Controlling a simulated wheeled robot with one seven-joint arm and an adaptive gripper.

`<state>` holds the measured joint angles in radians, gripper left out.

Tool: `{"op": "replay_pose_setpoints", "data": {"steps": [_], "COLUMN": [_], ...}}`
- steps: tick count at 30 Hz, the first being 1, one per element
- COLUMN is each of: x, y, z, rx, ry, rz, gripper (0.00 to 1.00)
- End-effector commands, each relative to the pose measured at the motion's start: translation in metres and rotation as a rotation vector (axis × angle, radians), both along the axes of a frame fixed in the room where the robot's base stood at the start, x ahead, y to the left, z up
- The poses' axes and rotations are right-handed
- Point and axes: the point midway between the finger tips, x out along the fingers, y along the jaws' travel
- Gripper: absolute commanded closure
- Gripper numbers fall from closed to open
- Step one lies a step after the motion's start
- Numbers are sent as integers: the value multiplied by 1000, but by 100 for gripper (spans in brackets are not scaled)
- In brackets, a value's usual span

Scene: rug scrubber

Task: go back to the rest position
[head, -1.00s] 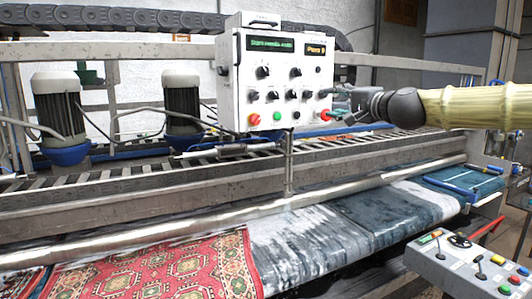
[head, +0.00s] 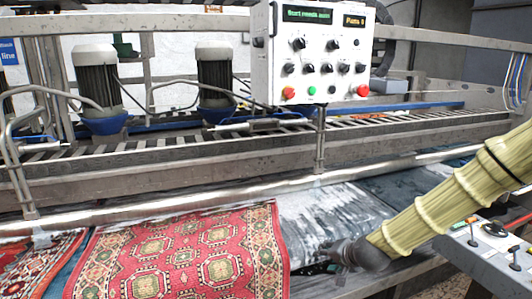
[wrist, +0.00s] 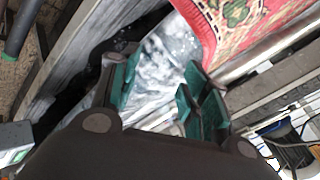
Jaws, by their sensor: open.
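My gripper (wrist: 160,95) is open and empty in the wrist view, with its green-padded fingers spread apart. In the head view my gripper (head: 335,250) is low, at the front edge of the machine, right of the red patterned rug (head: 185,255). My sleeved arm reaches down to it from the right, and the fingertips are hard to make out there. In the wrist view the wet grey rug (wrist: 165,60) shows beyond the fingers, and the red rug (wrist: 245,20) lies at the top.
A white control box (head: 320,55) with knobs and red buttons stands on a post above the conveyor. A grey control console (head: 495,255) with levers sits at the lower right, under my arm.

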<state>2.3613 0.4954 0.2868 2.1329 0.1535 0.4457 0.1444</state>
Motion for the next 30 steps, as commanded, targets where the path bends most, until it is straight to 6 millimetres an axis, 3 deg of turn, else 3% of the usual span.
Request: {"op": "replay_pose_setpoints", "data": {"steps": [1,6,11,15,24,30], "x": [-16,-75,-139,-203,-352,-427], "y": [3,5,3,-1,-18,-29], "z": [-28,-108,-174,-224,-298,-317], "rx": [-31,-128,-214,-287,-423,-477], "ry": [36,143,246,337,530,622], "rz": [19,87,161,238,428,535], "gripper": [54,54,54,54,54,54]}}
